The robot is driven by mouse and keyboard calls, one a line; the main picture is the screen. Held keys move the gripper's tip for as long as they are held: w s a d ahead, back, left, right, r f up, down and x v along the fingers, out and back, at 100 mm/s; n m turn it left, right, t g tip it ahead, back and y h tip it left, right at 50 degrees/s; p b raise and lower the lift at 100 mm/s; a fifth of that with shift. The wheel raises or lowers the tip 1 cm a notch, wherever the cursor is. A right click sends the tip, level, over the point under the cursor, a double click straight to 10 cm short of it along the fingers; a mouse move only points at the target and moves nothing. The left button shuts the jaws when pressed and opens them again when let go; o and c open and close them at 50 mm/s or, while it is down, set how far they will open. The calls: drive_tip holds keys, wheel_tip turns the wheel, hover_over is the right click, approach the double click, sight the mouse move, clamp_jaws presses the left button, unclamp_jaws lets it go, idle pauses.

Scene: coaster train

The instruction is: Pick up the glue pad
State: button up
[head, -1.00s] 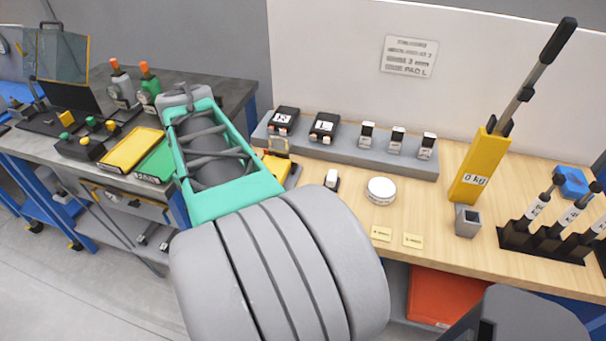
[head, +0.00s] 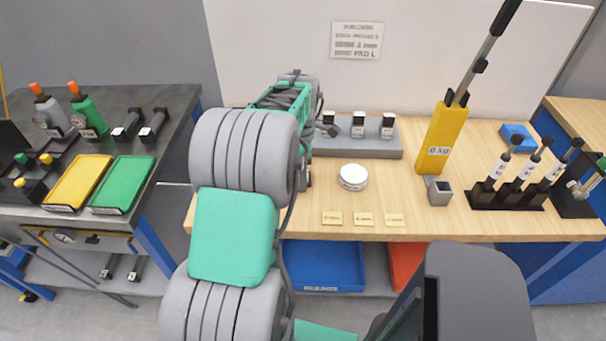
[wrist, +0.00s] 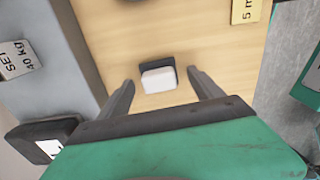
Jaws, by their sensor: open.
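A small white block with a black base or backing, which looks like the glue pad (wrist: 158,80), sits on the wooden tabletop in the wrist view. My gripper (wrist: 161,86) is open around it in that picture, with one finger on each side. Both fingers look clear of the block, and bare wood shows on either side of it. The height of the fingertips above the table is hard to judge. In the head view my arm hides both the gripper and the block.
A grey rack (head: 370,144) with several white-fronted blocks runs along the back. A round white tin (head: 353,177), a yellow 0 kg lever stand (head: 440,140) and a small grey cup (head: 439,191) stand to the right. Yellow labels (head: 363,218) line the front edge.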

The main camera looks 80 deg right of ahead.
drive_tip(key=shift+f, duration=0.2)
drive_tip(key=c, duration=1.5)
